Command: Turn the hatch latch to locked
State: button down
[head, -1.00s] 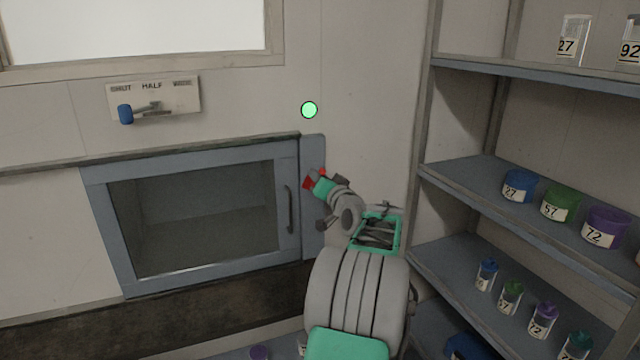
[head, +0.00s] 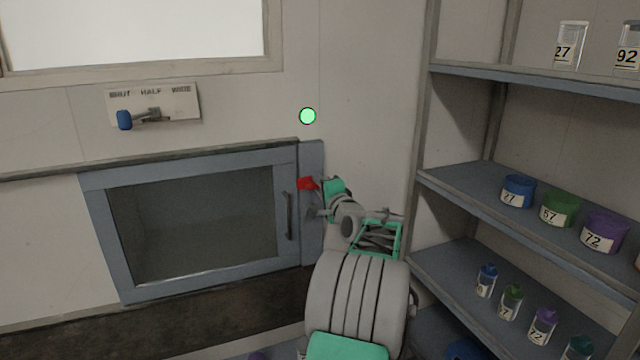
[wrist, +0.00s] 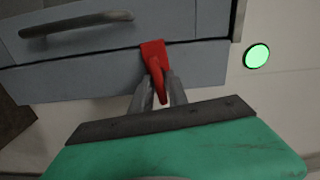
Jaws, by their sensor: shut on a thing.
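The hatch (head: 190,165) is a blue-grey framed door with a dark window, and it looks closed. Its red latch (head: 307,183) is on the frame strip to the right of the door. In the head view the red part points left. In the wrist view the red latch (wrist: 154,55) runs down between the two grey fingers of my gripper (wrist: 160,88), which is shut on it. In the head view my gripper (head: 318,198) is at the latch, small and partly hidden by my wrist.
The hatch handle (head: 289,215) is a vertical bar left of the latch. A round green light (head: 307,116) is on the wall above. A lever plate (head: 180,103) with a blue knob is at upper left. Shelves (head: 470,180) with labelled jars stand close on the right.

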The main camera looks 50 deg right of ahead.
jog(key=shift+s+d+f+m, duration=0.1)
jog(key=shift+f+m, duration=0.05)
jog(key=shift+m, duration=0.45)
jog(key=shift+f, duration=0.1)
jog(key=c, duration=1.5)
grip_release()
jog(key=shift+s, duration=0.1)
jog(key=b+v, duration=0.2)
jog(key=v, duration=0.5)
jog(key=shift+s+a, duration=0.25)
